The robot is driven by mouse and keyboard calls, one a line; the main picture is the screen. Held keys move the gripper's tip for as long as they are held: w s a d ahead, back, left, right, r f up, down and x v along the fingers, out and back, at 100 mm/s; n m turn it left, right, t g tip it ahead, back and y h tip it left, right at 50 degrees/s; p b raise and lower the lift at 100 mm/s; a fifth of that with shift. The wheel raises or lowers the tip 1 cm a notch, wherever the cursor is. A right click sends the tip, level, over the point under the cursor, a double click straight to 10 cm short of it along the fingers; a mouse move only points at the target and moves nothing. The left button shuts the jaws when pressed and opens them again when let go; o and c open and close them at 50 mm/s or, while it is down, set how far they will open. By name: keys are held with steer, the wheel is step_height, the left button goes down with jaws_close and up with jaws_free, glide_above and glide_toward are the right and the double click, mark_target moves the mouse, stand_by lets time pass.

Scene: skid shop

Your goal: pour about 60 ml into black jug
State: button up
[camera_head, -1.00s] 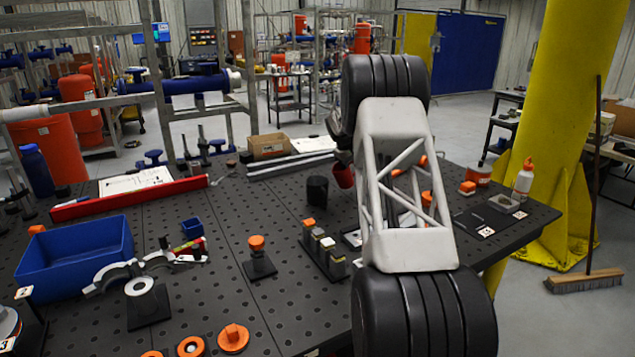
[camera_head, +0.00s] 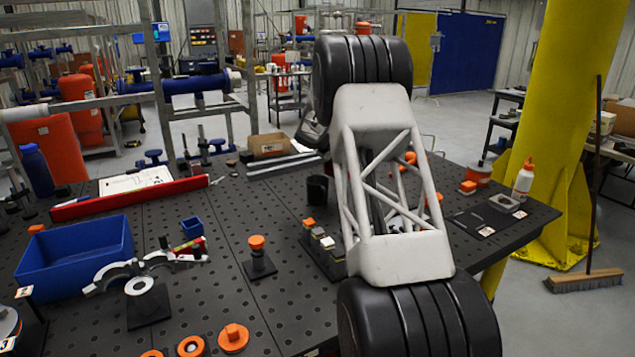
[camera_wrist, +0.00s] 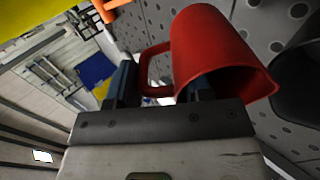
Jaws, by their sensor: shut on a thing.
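The black jug (camera_head: 317,188) stands upright on the dark perforated table, just left of my arm. In the wrist view a black vessel, seemingly this jug (camera_wrist: 297,85), is at the right edge, partly cut off. My gripper (camera_wrist: 158,80) is shut on a red jug (camera_wrist: 205,45), with its handle at the fingers. The red jug looks tilted, its wide end towards the lower right, on the black jug's side. I cannot see any liquid or stream. In the head view the red jug is hidden behind my arm.
A row of small blocks on a stand (camera_head: 322,240) and an orange-topped post (camera_head: 258,257) stand in front of the black jug. A blue bin (camera_head: 75,258) is at the left. A cardboard box (camera_head: 267,146) is behind. A white bottle (camera_head: 523,180) stands at the right.

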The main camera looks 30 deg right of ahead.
steer(key=shift+a+r+h, duration=0.65)
steer(key=shift+r+h, duration=0.1)
steer(key=shift+h, duration=0.55)
steer(key=shift+a+r+h+p, duration=0.4)
steer(key=shift+a+h+p, duration=0.1)
steer(key=shift+h+p, duration=0.4)
stand_by(1.1)
steer(key=shift+a+r+h, duration=0.2)
steer(key=shift+a+h, duration=0.2)
steer(key=shift+a, duration=0.2)
stand_by(0.4)
steer(key=shift+d+f+y, duration=0.1)
steer(key=shift+d+y, duration=0.2)
steer(key=shift+d, duration=0.3)
steer(key=shift+d+f+y, duration=0.6)
steer(key=shift+y, duration=0.6)
steer(key=shift+d, duration=0.1)
steer(key=shift+d+f+y, duration=0.25)
steer(key=shift+f+y, duration=0.1)
steer(key=shift+y, duration=0.25)
steer(key=shift+d+f+y, duration=0.7)
steer(key=shift+f+y, duration=0.15)
steer(key=shift+y, duration=0.55)
steer(key=shift+d+f, duration=0.15)
steer(key=shift+f, duration=0.05)
